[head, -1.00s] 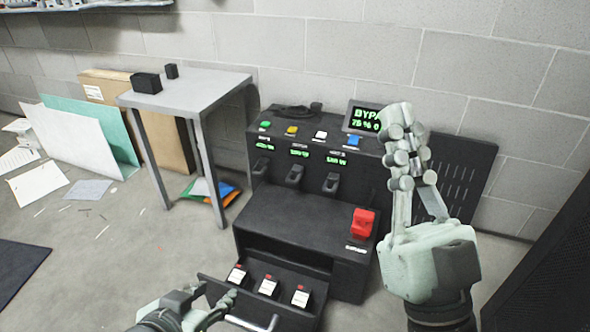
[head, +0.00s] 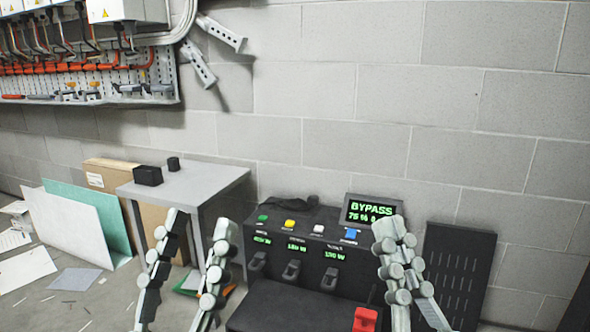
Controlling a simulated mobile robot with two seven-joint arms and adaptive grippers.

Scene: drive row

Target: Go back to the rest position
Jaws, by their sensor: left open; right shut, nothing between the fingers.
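My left gripper (head: 199,222) is open and empty, its two fingers pointing up in front of the grey table and the left edge of the black console. My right gripper (head: 392,222) is shut and empty, upright in front of the console's right side. The black console (head: 277,310) stands against the wall. Its display (head: 371,211) reads BYPASS. A row of coloured buttons and several green readouts show on its sloped panel. A red block (head: 365,319) shows at the bottom edge. The console's lower front is out of view.
A dark slotted panel (head: 450,272) is at the right. A tool rack (head: 90,85) hangs on the wall at upper left.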

